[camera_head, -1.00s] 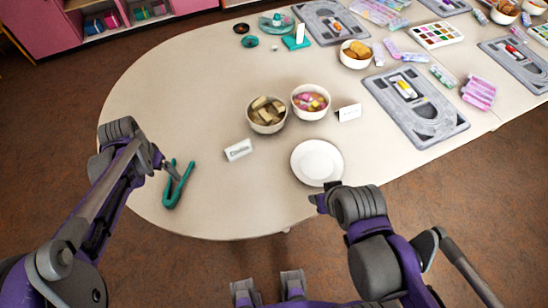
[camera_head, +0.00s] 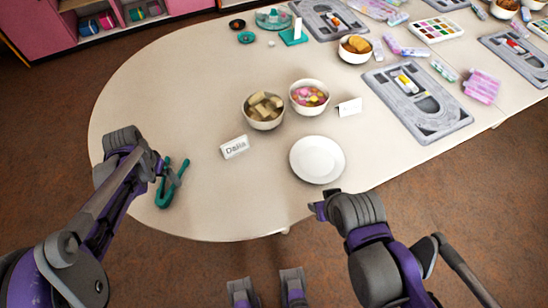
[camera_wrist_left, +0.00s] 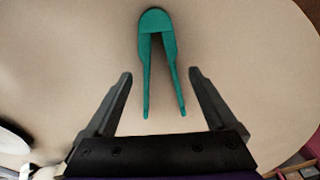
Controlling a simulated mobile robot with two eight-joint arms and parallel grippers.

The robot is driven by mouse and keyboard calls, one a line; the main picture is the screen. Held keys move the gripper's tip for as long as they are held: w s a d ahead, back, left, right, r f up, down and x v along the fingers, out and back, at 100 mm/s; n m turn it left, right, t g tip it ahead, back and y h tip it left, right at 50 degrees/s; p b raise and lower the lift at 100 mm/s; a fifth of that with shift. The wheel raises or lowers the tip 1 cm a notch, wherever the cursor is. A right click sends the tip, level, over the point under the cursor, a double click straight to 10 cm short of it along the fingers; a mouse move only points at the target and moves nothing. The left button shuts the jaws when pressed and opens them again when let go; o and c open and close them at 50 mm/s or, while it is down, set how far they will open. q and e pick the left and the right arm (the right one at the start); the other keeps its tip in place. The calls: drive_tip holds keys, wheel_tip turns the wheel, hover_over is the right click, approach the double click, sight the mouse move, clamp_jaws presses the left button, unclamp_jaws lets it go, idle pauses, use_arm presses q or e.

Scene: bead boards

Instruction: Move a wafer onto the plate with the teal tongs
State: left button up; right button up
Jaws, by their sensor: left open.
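The teal tongs (camera_head: 163,196) lie on the table at the left, spread in a V; they also show in the left wrist view (camera_wrist_left: 157,22). My left gripper (camera_head: 163,170) is open over them. In the left wrist view my left gripper (camera_wrist_left: 159,75) has its fingers on either side of the tong arms, with gaps and no visible contact. Tan wafer-like blocks (camera_head: 264,105) fill a white bowl (camera_head: 262,124). The empty white plate (camera_head: 317,159) lies to the right. My right gripper (camera_head: 318,209) is by the table's front edge; its fingers are unclear.
A second white bowl (camera_head: 309,108) holds pink and yellow pieces. A name card (camera_head: 234,147) stands before the wafer bowl, another card (camera_head: 349,107) right of the bowls. A grey bead board (camera_head: 440,118) lies further right. The table between tongs and plate is clear.

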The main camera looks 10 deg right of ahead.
use_arm(q)
drive_tip(key=shift+w+f+b, duration=0.15)
drive_tip(key=shift+f+b, duration=0.5)
drive_tip(key=shift+f, duration=0.6)
drive_tip(key=c, duration=0.7)
wheel_tip(320, 180, up, 12)
drive_tip(key=p, duration=0.8)
